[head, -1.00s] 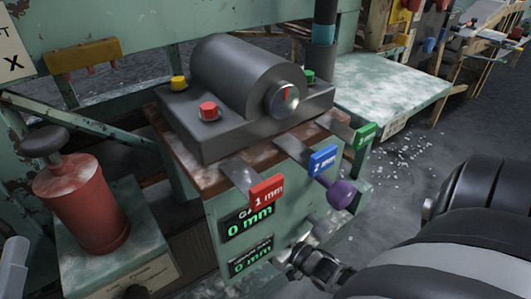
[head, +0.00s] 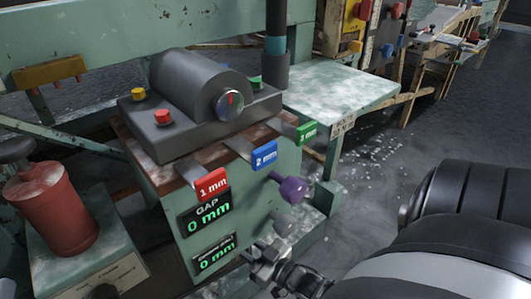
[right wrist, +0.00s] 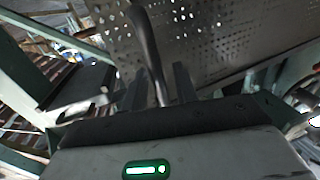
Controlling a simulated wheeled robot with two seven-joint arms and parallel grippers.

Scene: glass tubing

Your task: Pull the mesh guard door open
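The mesh guard door shows in the right wrist view as a dark perforated panel (right wrist: 230,35) across the top right. A dark curved handle (right wrist: 146,42) comes down in front of it, between the fingers of my right gripper (right wrist: 158,88). The fingers stand apart, one on each side of the handle, with a gap visible on the right side. Whether either finger touches the handle is unclear. The door is not recognisable in the head view, where my dark right arm fills the lower right. My left gripper is not in view.
A green machine carries a grey cylinder (head: 200,82), red, blue and green gap tags, a purple knob (head: 292,190) and a gap display (head: 207,222). A red canister (head: 52,212) stands at left. A pale side table (head: 345,88) stands behind; open floor lies right of it.

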